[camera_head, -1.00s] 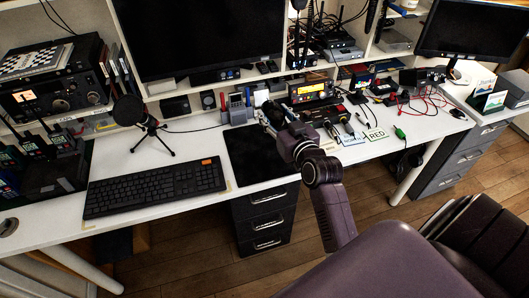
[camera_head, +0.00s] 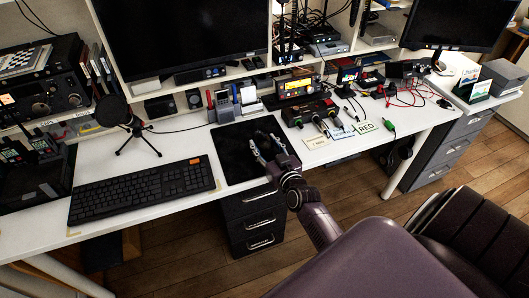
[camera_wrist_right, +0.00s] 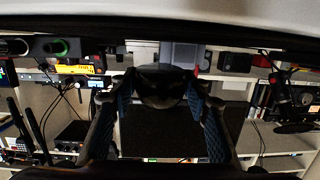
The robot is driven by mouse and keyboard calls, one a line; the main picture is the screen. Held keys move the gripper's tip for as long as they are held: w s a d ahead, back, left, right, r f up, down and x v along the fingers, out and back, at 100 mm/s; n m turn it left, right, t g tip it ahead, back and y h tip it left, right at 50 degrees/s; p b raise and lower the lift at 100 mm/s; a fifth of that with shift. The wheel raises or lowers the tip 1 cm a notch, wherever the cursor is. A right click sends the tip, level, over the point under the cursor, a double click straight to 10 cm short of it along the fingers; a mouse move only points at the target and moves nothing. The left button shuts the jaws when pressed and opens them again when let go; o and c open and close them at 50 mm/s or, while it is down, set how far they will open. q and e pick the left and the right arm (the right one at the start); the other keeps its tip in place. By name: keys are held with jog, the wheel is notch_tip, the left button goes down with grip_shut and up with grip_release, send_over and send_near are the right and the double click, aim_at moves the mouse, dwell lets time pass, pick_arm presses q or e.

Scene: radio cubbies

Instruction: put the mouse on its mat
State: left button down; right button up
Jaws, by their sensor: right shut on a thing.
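The black mat (camera_head: 235,138) lies on the white desk, right of the keyboard. My right gripper (camera_head: 264,148) is over the right part of the mat, its two fingers pointing away from me. In the right wrist view the fingers of this gripper (camera_wrist_right: 160,100) are closed on the sides of the dark mouse (camera_wrist_right: 160,80). In the head view the mouse is hard to make out against the black mat. I cannot tell how high it is above the mat. My left gripper is not in view.
A black keyboard (camera_head: 142,190) lies left of the mat. A phone-like device (camera_head: 224,106) and a pen cup stand behind it. A radio (camera_head: 301,90), cables and label cards (camera_head: 341,132) are to its right. A microphone (camera_head: 117,112) stands behind the keyboard.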

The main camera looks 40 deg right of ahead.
jog(key=shift+f+b, duration=0.35)
jog(key=shift+f, duration=1.3)
jog(key=shift+f, duration=0.1)
jog(key=o, duration=1.2)
jog(key=v, duration=1.2)
